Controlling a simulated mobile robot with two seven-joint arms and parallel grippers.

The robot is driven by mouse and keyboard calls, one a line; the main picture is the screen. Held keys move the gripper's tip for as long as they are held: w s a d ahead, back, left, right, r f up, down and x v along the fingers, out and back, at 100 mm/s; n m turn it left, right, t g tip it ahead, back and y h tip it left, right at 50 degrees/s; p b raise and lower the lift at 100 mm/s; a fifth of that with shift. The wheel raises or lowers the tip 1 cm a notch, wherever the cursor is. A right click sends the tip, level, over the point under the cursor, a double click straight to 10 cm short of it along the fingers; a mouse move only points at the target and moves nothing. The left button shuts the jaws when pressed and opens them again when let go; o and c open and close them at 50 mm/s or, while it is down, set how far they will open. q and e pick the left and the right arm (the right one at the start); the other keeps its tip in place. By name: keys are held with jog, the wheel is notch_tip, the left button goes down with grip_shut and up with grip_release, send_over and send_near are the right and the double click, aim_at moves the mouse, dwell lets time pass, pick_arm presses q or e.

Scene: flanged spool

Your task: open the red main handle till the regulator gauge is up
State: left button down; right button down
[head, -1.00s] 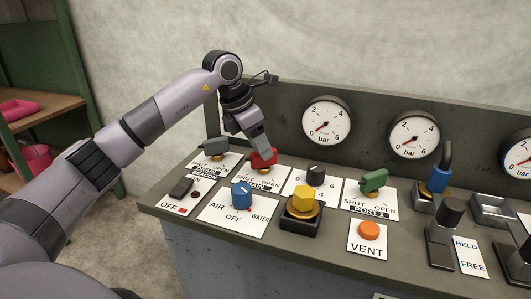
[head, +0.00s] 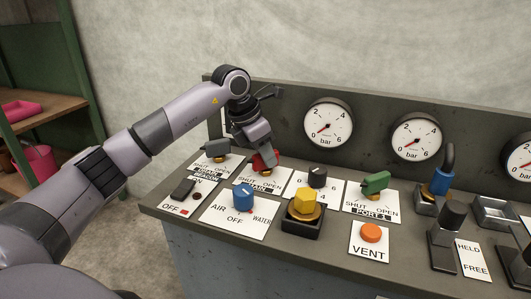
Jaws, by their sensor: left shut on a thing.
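The red main handle (head: 259,165) sits on a white SHUT/OPEN plate (head: 258,181) at the back left of the bench. My left gripper (head: 262,151) reaches down from above and is shut on it, hiding part of the handle. The left gauge (head: 328,124) and middle gauge (head: 417,137) stand on the back panel, both with needles near 0. A third gauge (head: 520,164) is cut off at the right edge. I cannot read which is the regulator gauge. My right gripper is not in view.
A grey handle (head: 216,147) stands close left of the red one, a black knob (head: 317,177) to its right. In front are a blue selector (head: 243,196), a yellow knob (head: 304,200) and an orange VENT button (head: 371,232). A green handle (head: 375,183) is further right.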

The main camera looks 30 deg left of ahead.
pick_arm(q)
jog(key=shift+r+n+t+y+p, duration=0.1)
jog(key=shift+n+t+y+p, duration=0.25)
jog(key=shift+n, duration=0.75)
jog(key=n+y+p, duration=0.1)
jog(key=n+y, duration=0.1)
jog(key=n, duration=0.3)
jog(key=n+y, duration=0.2)
jog(key=n, duration=0.3)
jog(key=n+g, duration=0.1)
jog(key=n, duration=0.1)
jog(key=n+g+y, duration=0.1)
jog(key=n, duration=0.2)
jog(key=shift+p, duration=0.3)
jog(key=shift+n+y, duration=0.25)
jog(key=shift+n, duration=0.15)
jog(key=c, duration=1)
grip_release()
